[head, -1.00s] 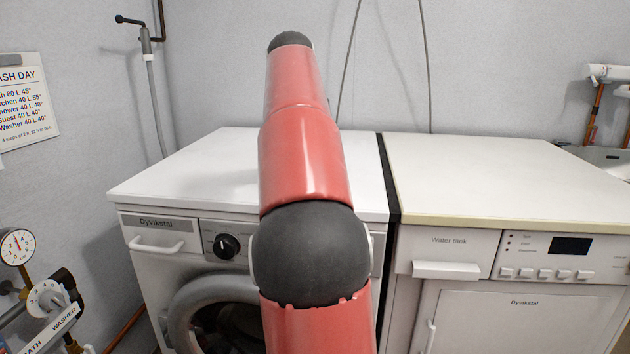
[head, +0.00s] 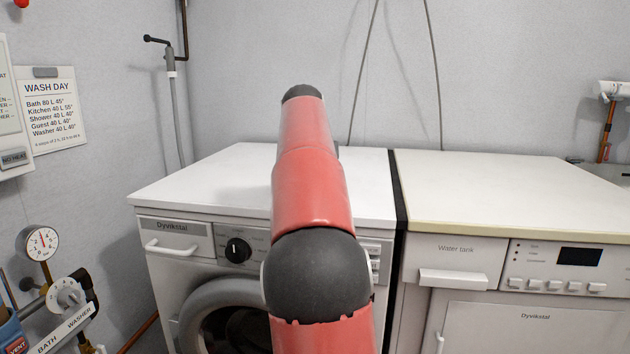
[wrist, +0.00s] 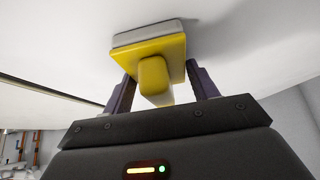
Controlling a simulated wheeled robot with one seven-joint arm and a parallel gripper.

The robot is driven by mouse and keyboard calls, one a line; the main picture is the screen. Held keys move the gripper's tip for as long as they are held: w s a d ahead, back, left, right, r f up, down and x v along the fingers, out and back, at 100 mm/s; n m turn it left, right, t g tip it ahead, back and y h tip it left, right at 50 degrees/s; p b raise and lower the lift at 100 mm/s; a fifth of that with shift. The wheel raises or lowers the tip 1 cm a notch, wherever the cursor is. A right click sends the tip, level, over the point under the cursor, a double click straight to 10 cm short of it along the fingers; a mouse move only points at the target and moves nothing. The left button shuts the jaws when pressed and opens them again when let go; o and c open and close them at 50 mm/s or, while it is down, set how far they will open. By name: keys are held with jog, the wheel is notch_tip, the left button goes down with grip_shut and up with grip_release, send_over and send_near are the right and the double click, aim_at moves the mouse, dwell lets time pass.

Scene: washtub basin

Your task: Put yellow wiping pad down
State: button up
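The yellow wiping pad (wrist: 168,53) shows in the wrist view, with a pale grey layer against a white surface (wrist: 60,45) and a block-like handle toward me. A shadow lies beside it, and it seems to rest on that surface. My gripper (wrist: 160,76) has one dark finger on each side of the handle, with gaps between fingers and handle, so it looks open around it. In the head view my red arm hides the pad and gripper; it reaches over the white top of the washing machine (head: 215,185).
A cream-topped machine (head: 500,190) stands to the right, past a dark gap. Grey walls rise behind and to the left. A pressure gauge (head: 42,243) and valves are at the lower left. A pipe (head: 175,100) runs down the back corner. The visible machine tops are largely clear.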

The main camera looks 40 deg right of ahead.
jog(key=o, duration=0.3)
jog(key=shift+r, duration=0.15)
jog(key=p+v, duration=0.2)
jog(key=v, duration=1)
jog(key=shift+w+r+p, duration=0.1)
jog(key=shift+p, duration=0.2)
jog(key=s+a+f+n+y, duration=0.1)
jog(key=s+a+f+n, duration=0.2)
jog(key=s+a+f, duration=0.4)
jog(key=s+a+f+n+y, duration=0.2)
jog(key=s+a+f, duration=0.5)
jog(key=a+f, duration=0.4)
jog(key=s+a+f+n+t+y, duration=0.1)
jog(key=s+a+f+n, duration=0.3)
jog(key=s+a+f, duration=0.4)
jog(key=shift+a+f+n+y, duration=0.25)
jog(key=shift+a+f, duration=0.1)
jog(key=shift+f, duration=0.25)
jog(key=shift+a+f+n+y, duration=0.15)
jog(key=shift+a+f+y, duration=0.15)
jog(key=shift+f, duration=0.3)
